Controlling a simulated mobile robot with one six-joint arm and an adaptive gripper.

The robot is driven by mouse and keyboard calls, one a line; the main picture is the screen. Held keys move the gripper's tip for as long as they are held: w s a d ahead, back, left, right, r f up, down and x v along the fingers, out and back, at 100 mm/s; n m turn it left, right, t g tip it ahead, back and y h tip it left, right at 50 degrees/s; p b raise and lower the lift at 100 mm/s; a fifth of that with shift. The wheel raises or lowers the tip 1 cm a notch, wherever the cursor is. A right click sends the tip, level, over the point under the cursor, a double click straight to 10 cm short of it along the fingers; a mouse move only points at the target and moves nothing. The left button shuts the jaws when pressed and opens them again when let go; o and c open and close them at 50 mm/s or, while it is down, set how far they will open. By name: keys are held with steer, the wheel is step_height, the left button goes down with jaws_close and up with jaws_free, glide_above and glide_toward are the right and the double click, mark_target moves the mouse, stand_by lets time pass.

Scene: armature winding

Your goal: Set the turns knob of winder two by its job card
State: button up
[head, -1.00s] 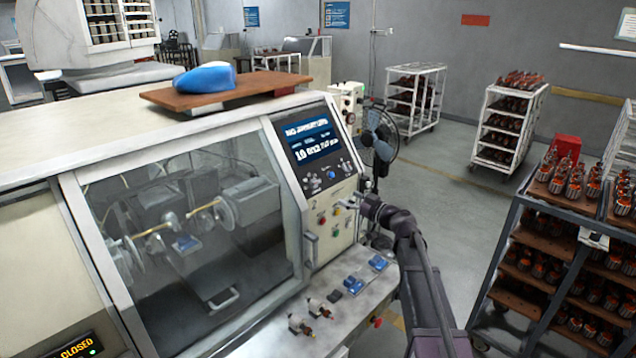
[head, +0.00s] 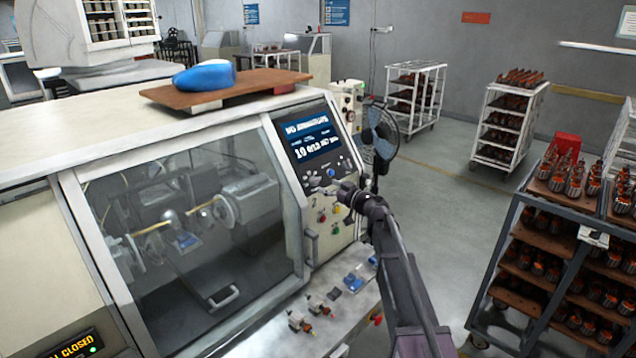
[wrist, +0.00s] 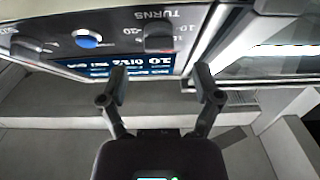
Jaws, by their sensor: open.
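The winder (head: 200,240) fills the left of the head view. Its slanted control panel has a blue display (head: 313,138) with white text, only partly legible. In the wrist view, which shows the panel upside down, the dark turns knob (wrist: 158,38) sits under the label TURNS beside a blue button (wrist: 88,41). My gripper (wrist: 160,84) is open and empty, its two fingers spread just short of the panel and pointing at the knob's area. In the head view my gripper (head: 335,189) is at the panel's lower part and hides some controls. I cannot make out a job card.
Coloured buttons (head: 322,215) lie below my gripper on the panel. A ledge with small parts (head: 320,305) runs under the window. A fan (head: 380,135) stands behind the winder. A rack of armatures (head: 560,250) stands right, with open floor between.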

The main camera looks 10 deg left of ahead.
mark_target(318, 180)
steer(key=shift+x, duration=2.55)
steer(key=shift+c, duration=0.2)
jaws_close()
